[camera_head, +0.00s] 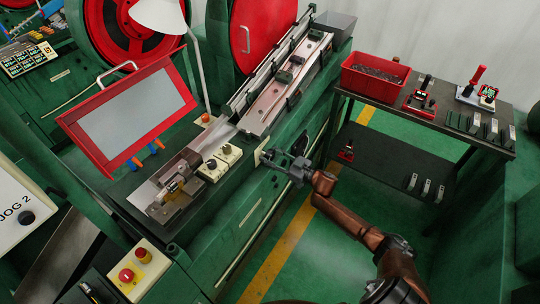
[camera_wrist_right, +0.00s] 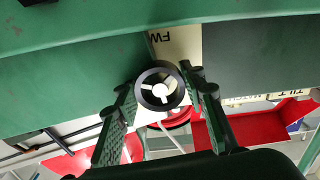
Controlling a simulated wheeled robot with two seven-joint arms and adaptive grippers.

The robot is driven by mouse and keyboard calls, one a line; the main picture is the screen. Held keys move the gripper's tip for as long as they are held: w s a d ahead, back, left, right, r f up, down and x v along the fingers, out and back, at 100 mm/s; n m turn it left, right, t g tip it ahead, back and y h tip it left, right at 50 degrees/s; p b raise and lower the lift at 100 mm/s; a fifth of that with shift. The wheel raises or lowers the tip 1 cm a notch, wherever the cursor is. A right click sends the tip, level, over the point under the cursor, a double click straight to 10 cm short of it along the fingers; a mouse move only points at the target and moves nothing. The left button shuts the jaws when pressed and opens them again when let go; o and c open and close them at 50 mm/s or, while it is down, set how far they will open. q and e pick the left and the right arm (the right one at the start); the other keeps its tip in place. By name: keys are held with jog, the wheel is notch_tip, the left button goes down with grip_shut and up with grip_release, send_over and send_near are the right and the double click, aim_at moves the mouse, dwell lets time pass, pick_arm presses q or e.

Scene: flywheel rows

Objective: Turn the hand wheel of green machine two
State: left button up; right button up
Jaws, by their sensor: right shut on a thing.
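The hand wheel (camera_wrist_right: 150,76) is a small dark ring with pale spokes. In the right wrist view it sits between the two fingers of my right gripper (camera_wrist_right: 165,90), in front of a pale plate marked "FW" (camera_wrist_right: 178,48). In the head view my right gripper (camera_head: 284,166) is at the side of the green machine (camera_head: 240,222), below its long rail, and is shut on the wheel. The gripper hides most of the wheel there. My left gripper is not in view.
A dark table (camera_head: 455,127) at the right carries a red bin (camera_head: 374,86) and several small parts. A red-framed panel (camera_head: 128,115) stands over the machine at left. A control box (camera_head: 140,268) with a red button is at lower left. Green floor with a yellow line (camera_head: 285,245) is open.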

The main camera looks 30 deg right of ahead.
jog(key=n, duration=0.4)
jog(key=shift+n, duration=2.8)
jog(key=o, duration=1.2)
jog(key=shift+s, duration=0.1)
